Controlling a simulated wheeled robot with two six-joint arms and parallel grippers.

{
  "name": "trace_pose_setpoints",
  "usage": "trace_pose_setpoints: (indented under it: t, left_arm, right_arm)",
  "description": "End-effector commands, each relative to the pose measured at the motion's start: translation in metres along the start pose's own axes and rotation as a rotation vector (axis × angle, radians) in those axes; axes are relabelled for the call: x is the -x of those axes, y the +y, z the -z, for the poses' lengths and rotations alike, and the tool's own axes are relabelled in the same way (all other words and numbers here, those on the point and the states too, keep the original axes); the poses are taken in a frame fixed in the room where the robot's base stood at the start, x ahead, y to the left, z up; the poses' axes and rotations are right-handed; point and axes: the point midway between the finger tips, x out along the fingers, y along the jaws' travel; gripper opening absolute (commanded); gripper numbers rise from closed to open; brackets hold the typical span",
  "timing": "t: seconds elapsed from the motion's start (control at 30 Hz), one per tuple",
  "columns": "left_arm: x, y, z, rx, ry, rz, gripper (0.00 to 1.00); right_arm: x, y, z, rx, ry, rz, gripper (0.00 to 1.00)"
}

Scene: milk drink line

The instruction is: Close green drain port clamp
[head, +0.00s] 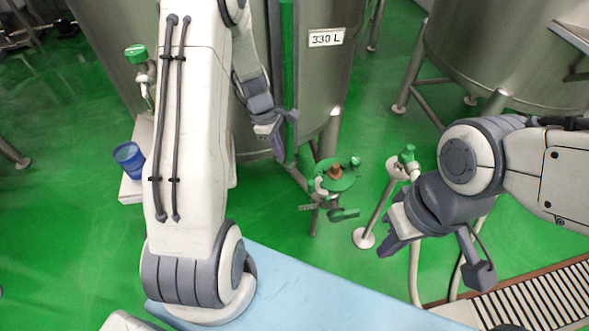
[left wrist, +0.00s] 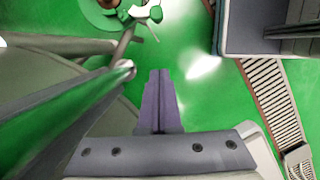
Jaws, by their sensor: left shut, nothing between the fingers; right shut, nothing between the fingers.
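A green round port fitting (head: 338,181) with a brown centre sits low at the tank's foot in the head view. A green knob (head: 355,162) is on its right edge, and a green lever (head: 344,214) hangs below. I cannot tell the clamp's exact position. Part of the fitting (left wrist: 100,18) shows at the top of the left wrist view, with a metal-and-green clamp piece (left wrist: 140,13) beside it. My left gripper (head: 279,152) is shut and empty, up and left of the fitting, apart from it. My right gripper (head: 388,248) is shut and empty, lower right of it.
Another green-handled valve (head: 406,158) is on a pipe to the right. A blue cup (head: 129,158) stands at left. A floor drain grate (head: 545,303) is at lower right. Green floor lies between.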

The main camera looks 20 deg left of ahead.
Motion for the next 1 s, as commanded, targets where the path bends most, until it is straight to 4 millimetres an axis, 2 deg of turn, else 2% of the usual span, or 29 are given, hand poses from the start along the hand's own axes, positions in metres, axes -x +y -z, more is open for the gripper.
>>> trace_pose_setpoints:
  t: [0.47,0.6,0.7,1.0]
  left_arm:
    - [-0.095,-0.002,-0.002,-0.008,0.0,0.007,0.0]
    - [-0.097,-0.001,-0.025,-0.013,0.0,0.003,0.0]
    - [-0.1,-0.001,-0.034,-0.012,0.001,0.002,0.0]
    - [-0.102,-0.001,-0.042,-0.01,0.001,0.001,0.0]
  right_arm:
    - [-0.016,0.001,-0.001,0.0,0.0,0.0,0.0]
    - [-0.012,0.001,-0.001,0.0,0.0,0.0,0.0]
    - [-0.012,0.001,-0.001,0.0,0.0,0.0,0.0]
    - [-0.011,0.001,-0.001,0.0,0.0,0.0,0.0]
